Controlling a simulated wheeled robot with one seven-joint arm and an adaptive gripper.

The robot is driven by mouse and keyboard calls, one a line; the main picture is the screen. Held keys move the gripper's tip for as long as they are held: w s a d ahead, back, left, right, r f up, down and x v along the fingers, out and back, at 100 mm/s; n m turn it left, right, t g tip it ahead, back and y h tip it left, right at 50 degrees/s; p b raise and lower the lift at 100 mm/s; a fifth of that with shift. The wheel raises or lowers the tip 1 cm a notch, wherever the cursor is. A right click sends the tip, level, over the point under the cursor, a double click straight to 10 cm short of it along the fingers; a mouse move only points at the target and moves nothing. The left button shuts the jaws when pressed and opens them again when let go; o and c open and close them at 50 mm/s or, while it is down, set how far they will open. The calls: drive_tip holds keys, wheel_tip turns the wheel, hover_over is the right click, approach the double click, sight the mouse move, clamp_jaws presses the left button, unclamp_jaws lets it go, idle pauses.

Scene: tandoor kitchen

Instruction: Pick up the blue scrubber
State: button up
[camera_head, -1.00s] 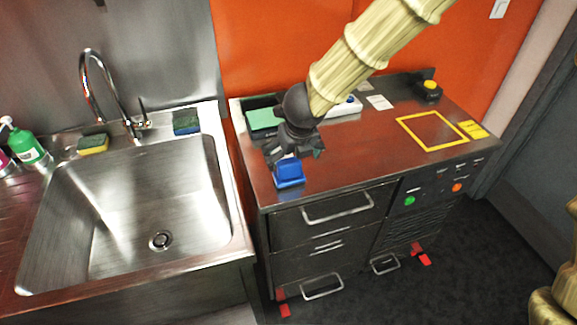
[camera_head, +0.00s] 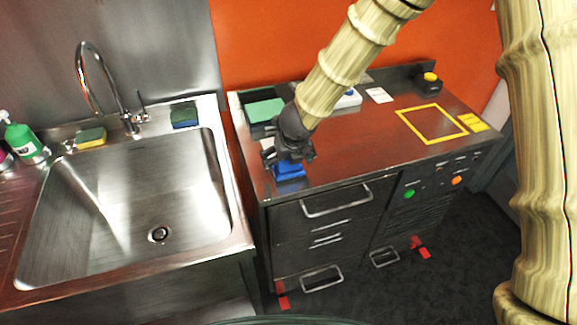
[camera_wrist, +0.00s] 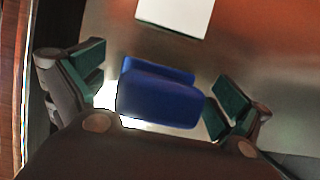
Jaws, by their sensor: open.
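The blue scrubber (camera_head: 289,172) sits on the steel counter near its front left corner, just below my gripper (camera_head: 287,160) in the head view. In the wrist view the blue scrubber (camera_wrist: 160,95) lies between the two open fingers of my gripper (camera_wrist: 155,97). A gap shows between the scrubber and the left finger. The right finger is close to the scrubber's right end; I cannot tell if they touch. My gripper hides part of the scrubber's top in the head view.
A green pad (camera_head: 264,110) lies behind my gripper on the counter (camera_head: 365,150). A white item (camera_head: 348,98) and a yellow square outline (camera_head: 432,127) are further right. The steel sink (camera_head: 130,200) is left, with sponges (camera_head: 90,138) on its rim.

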drive_tip(key=shift+w+f, duration=0.2)
drive_tip(key=shift+f, duration=0.3)
drive_tip(key=shift+c, duration=0.2)
drive_tip(key=c, duration=1)
drive_tip(key=shift+r, duration=0.1)
drive_tip(key=shift+c, duration=0.2)
drive_tip(key=shift+r, duration=1.75)
drive_tip(key=s+d+b, duration=0.2)
drive_tip(key=s+b, duration=0.1)
drive_tip(key=s, duration=0.4)
drive_tip(key=s+d+r+b, duration=0.1)
drive_tip(key=s+d+b, duration=0.2)
drive_tip(key=s, duration=0.5)
drive_tip(key=shift+d+r, duration=0.15)
drive_tip(key=shift+r, duration=0.05)
